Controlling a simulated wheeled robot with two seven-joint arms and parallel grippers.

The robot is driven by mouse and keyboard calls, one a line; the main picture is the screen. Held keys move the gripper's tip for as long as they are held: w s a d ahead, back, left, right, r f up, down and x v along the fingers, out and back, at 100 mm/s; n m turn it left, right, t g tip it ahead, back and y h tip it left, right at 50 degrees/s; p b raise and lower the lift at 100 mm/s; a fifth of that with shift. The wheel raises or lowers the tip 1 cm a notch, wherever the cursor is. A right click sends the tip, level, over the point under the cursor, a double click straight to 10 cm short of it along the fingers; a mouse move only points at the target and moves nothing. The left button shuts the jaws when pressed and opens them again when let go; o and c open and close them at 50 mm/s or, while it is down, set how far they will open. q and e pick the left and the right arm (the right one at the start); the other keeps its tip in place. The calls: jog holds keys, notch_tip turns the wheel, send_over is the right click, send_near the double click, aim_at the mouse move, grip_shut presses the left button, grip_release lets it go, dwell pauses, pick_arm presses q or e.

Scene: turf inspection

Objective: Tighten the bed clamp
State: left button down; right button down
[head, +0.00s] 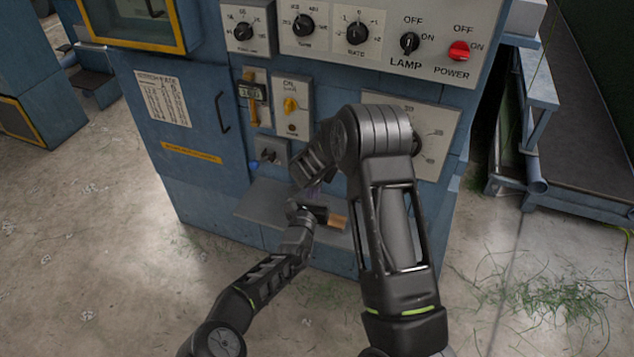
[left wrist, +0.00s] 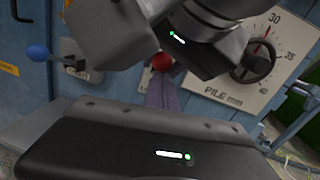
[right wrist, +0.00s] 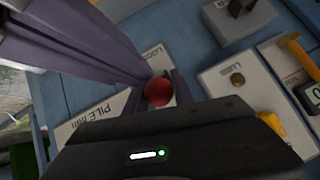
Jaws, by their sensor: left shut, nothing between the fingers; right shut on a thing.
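The bed clamp's red ball knob (right wrist: 158,92) shows beside a plate lettered "LOC…". My right gripper (right wrist: 161,100) is shut on this knob, with a finger on each side. The knob also shows in the left wrist view (left wrist: 162,62). My left gripper (left wrist: 162,95) is shut and empty, its purple fingers pointing toward the panel just below the knob. In the head view my left gripper (head: 318,212) is low before the panel, and my right forearm hides the knob and right fingers. The clamp's lever is mostly hidden.
The pile dial plate (head: 438,128) is partly behind my right arm. A grey shelf (head: 262,205) juts out below. My two wrists are very close together.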

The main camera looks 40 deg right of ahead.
jog(key=shift+w+a, duration=0.15)
jog(key=shift+a, duration=0.15)
